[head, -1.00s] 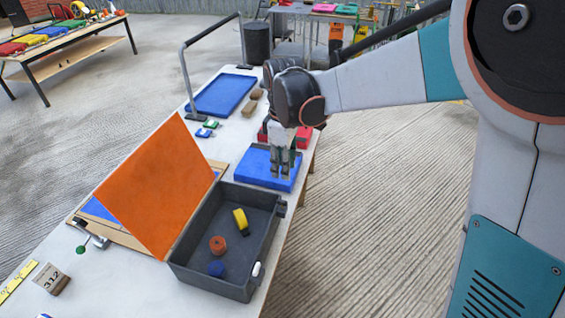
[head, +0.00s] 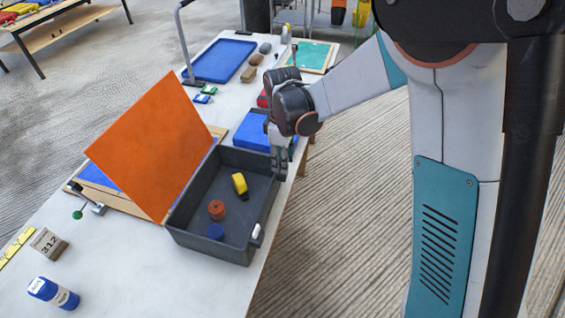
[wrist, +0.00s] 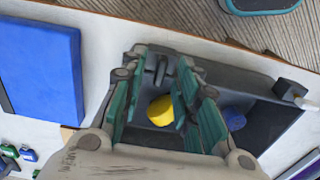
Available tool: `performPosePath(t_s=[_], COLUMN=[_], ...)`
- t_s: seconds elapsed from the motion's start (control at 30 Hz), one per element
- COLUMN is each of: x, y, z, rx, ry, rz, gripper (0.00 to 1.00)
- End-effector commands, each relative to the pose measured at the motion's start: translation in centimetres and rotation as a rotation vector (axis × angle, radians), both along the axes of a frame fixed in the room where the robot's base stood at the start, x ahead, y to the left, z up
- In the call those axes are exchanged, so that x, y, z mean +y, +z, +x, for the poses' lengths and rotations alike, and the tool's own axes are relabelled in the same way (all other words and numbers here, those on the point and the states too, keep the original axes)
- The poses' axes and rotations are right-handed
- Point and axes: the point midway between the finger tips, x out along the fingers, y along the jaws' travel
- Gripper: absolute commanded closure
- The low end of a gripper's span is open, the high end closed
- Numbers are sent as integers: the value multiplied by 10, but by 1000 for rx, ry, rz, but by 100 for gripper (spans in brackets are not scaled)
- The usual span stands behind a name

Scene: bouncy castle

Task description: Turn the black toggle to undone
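A dark grey case (head: 208,243) stands on the white table with its orange lid (head: 150,143) raised on the left. A dark upright piece, seemingly the black toggle (wrist: 160,69), is on the case's long outer side at its far end. In the head view my gripper and its surroundings hide it. My gripper (head: 279,168) points down beside that far corner. In the wrist view my gripper (wrist: 163,75) is open, with green-padded fingers on either side of the dark piece. I cannot tell whether they touch it, nor how the toggle is turned.
A white-ended latch (head: 257,236) is on the same side, nearer. The case holds a yellow item (head: 239,183), an orange item (head: 216,209) and a blue item (head: 215,232). A blue block (head: 252,131) lies behind it. Open floor lies right of the table.

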Motion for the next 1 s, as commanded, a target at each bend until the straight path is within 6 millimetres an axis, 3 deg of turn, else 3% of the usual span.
performPosePath(t_s=[0.37,0.5,1.0], x=[0,0,0], y=[-5,-5,-5], z=[0,0,0], rx=[0,0,0], ry=[0,0,-59], rz=[0,0,0], gripper=[71,100,100])
